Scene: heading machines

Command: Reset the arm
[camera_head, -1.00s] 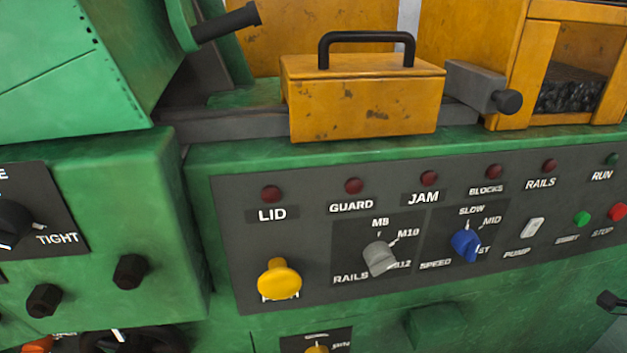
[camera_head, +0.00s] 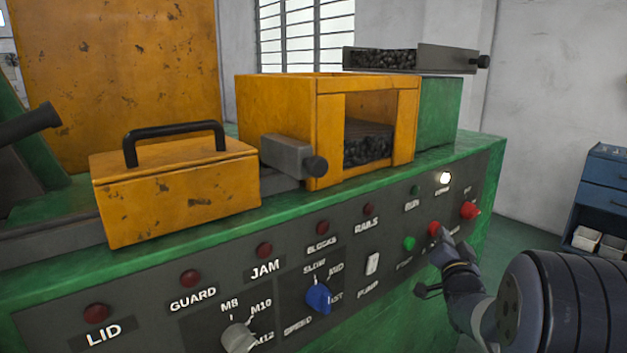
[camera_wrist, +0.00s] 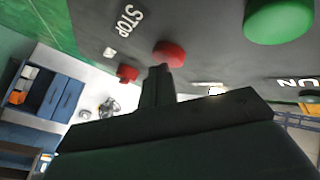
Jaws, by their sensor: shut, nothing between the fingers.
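My gripper (camera_head: 447,243) is at the right part of the machine's dark control panel, its tip at or very near the red STOP button (camera_head: 434,229). In the wrist view my gripper (camera_wrist: 160,72) is shut and empty, its tip overlapping the lower edge of the red STOP button (camera_wrist: 169,53). I cannot tell whether they touch. The green start button (camera_head: 409,243) is just left of the tip and shows large in the wrist view (camera_wrist: 280,18). A second red knob (camera_head: 470,210) is to the right.
The yellow handled guard (camera_head: 175,190) and open yellow box (camera_head: 330,120) stand on the green machine above the panel. The panel has a blue speed knob (camera_head: 319,297) and a lit white lamp (camera_head: 445,178). A blue drawer cabinet (camera_head: 606,190) stands at far right beyond open floor.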

